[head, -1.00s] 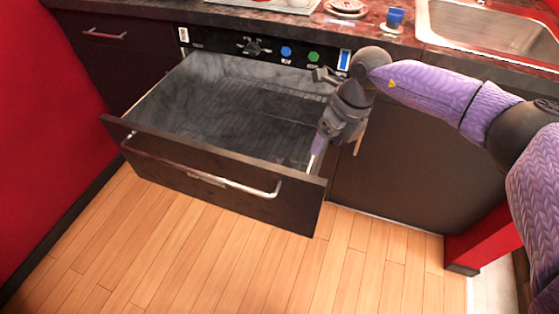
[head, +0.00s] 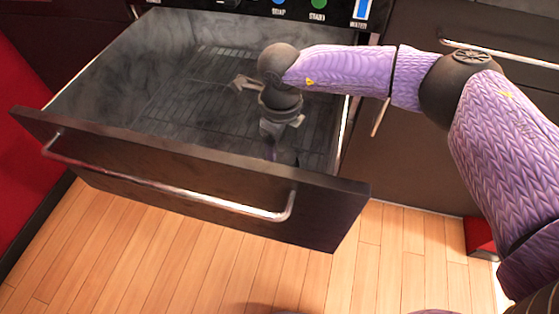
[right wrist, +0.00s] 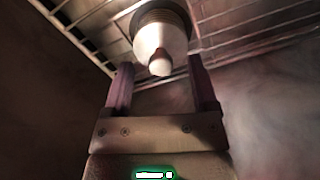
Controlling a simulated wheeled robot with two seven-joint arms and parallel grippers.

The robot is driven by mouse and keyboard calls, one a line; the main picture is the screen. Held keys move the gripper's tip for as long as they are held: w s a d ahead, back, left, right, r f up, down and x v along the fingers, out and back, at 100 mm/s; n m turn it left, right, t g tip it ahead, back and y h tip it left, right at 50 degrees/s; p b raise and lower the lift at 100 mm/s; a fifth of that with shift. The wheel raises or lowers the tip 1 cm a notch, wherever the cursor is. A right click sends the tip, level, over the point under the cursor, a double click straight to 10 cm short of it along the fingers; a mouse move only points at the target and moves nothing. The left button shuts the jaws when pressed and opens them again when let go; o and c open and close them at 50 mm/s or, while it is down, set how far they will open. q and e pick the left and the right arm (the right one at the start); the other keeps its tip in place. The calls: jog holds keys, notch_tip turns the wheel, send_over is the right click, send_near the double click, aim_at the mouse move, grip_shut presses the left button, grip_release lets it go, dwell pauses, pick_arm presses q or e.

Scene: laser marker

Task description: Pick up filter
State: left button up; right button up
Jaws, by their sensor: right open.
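The filter (right wrist: 160,35) shows in the right wrist view as a pale, rounded piece with a small knob and a darker ribbed ring behind it. It stands by the wire rack inside the open drawer. My right gripper (right wrist: 160,66) is open, with one purple finger on each side of the filter's knob end. I cannot tell whether the fingers touch it. In the head view my right gripper (head: 272,145) reaches down into the drawer, and its tips are partly hidden near the front panel. The filter cannot be made out there. My left gripper is not in view.
The pulled-out dishwasher drawer (head: 190,155) has a dark front panel with a metal handle (head: 165,185). Its wire rack (head: 215,90) looks empty. Drawer walls surround my right gripper. A dark cabinet (head: 415,150) stands to the right, and the wooden floor (head: 150,250) in front is clear.

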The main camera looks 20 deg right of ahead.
notch_tip(320, 180, down, 2)
jog(key=shift+f+b, duration=0.25)
jog(key=shift+b, duration=0.05)
jog(key=shift+r, duration=0.25)
grip_shut()
